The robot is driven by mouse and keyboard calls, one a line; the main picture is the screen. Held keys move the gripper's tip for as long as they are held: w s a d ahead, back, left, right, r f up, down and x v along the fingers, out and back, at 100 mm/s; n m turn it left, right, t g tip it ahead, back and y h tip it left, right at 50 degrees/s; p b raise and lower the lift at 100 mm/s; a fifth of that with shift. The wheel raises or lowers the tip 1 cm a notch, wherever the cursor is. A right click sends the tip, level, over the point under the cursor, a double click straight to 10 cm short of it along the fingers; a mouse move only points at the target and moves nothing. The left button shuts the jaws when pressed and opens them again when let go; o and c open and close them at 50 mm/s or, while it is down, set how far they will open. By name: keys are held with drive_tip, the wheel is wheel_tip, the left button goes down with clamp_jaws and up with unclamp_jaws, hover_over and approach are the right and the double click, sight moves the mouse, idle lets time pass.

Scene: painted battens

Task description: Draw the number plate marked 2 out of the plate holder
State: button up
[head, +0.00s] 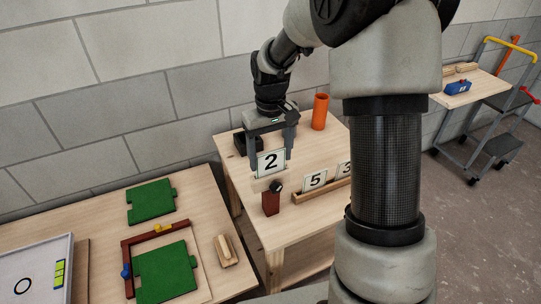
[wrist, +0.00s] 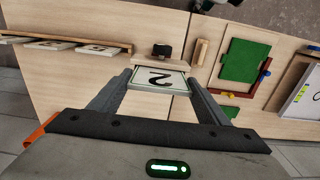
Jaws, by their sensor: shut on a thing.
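The number plate marked 2 (head: 271,162) is white with a dark edge and stands upright between the fingers of my gripper (head: 271,163). My gripper is shut on it by its two sides; the plate also shows between the fingers in the wrist view (wrist: 160,79). A small pale wooden block (head: 264,184), which looks like the plate holder, lies right under the plate; it also shows in the wrist view (wrist: 173,60). I cannot tell whether the plate's lower edge is still in its slot.
A dark red block with a black knob (head: 271,203) stands close in front. A long wooden rack (head: 312,194) with plates 5 (head: 315,180) and 3 (head: 345,169) is to the right. An orange cylinder (head: 320,112) and a black bin (head: 240,143) stand behind.

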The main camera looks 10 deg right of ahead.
drive_tip(key=shift+r+p, duration=1.7)
drive_tip(key=shift+r, duration=0.75)
drive_tip(key=shift+r+p, duration=1.15)
drive_tip(key=shift+r, duration=0.4)
drive_tip(key=shift+f, duration=0.1)
